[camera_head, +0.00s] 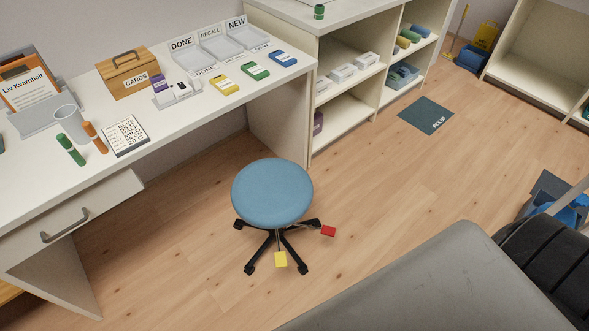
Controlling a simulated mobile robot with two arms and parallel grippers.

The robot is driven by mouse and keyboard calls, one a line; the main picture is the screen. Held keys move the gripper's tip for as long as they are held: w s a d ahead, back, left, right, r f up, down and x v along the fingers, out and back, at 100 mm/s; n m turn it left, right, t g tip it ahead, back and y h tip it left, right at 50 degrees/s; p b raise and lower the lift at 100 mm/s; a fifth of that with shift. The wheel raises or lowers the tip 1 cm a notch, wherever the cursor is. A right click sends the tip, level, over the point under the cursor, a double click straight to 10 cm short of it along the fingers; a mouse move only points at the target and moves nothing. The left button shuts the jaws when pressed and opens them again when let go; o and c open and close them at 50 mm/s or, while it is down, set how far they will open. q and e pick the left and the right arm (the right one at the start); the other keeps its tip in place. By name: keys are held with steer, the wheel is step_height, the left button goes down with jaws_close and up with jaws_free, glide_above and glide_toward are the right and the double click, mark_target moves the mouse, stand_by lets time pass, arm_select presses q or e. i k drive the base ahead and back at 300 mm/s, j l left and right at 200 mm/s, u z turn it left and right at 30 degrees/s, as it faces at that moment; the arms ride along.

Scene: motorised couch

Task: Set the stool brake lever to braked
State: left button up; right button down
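A round stool with a blue seat (272,192) stands on the wooden floor in the middle of the head view. Its black star base (276,240) shows below the seat. A red lever end (328,231) sticks out to the right of the base. A yellow lever end (281,259) sticks out toward the front. No label shows which one is the brake lever or whether it is set to braked. The seat hides the stool's column and the inner ends of the levers. Neither of my grippers is in view.
A white desk (165,163) with a drawer stands behind and left of the stool, with open shelves (340,118) beyond it. The grey couch (420,285) fills the lower right. A dark floor mat (426,116) lies farther back. Floor around the stool is clear.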

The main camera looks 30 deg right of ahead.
mark_target(328, 231)
steer(key=z, duration=0.75)
